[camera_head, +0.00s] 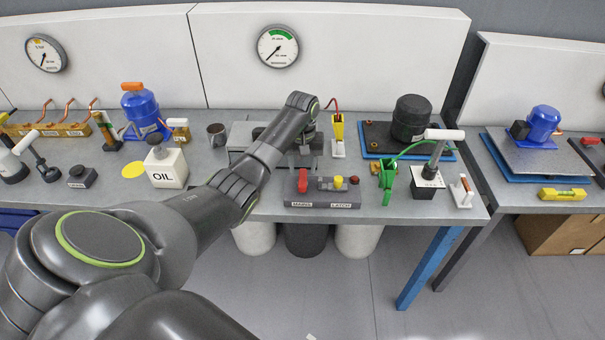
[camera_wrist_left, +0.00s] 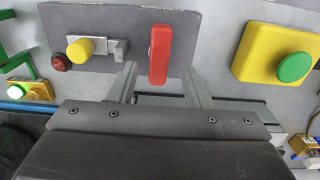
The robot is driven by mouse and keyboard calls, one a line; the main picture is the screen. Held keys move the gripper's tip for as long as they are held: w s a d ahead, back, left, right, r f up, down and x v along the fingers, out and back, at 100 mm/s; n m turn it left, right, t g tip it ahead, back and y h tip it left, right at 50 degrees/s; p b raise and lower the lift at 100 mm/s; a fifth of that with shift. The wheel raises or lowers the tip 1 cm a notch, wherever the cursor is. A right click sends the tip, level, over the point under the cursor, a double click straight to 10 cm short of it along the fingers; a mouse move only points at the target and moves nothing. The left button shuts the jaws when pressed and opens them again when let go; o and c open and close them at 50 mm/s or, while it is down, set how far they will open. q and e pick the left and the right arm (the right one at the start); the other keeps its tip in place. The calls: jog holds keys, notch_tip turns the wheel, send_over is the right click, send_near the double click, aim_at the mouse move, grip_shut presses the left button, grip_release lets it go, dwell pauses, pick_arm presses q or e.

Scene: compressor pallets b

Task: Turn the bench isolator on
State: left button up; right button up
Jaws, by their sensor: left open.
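The bench isolator is a grey box (camera_head: 325,203) with a red handle (camera_head: 303,180) above a label reading MAINS. A grey latch part with a yellow knob (camera_head: 338,182) sits to its right, above a LATCH label. My left gripper (camera_head: 304,160) is just behind the red handle in the head view. In the left wrist view the gripper (camera_wrist_left: 160,78) is open, and the lower end of the red handle (camera_wrist_left: 160,50) appears between its two fingers. I cannot tell whether they touch it. The yellow knob (camera_wrist_left: 86,47) also shows there. My right gripper is not in view.
A yellow box with a green button (camera_wrist_left: 294,67) is beside the isolator in the wrist view. The bench front edge is close.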

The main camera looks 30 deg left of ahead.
aim_at(303, 177)
pick_arm(q)
jog(key=shift+f, duration=2.05)
jog(key=shift+c, duration=0.3)
grip_shut()
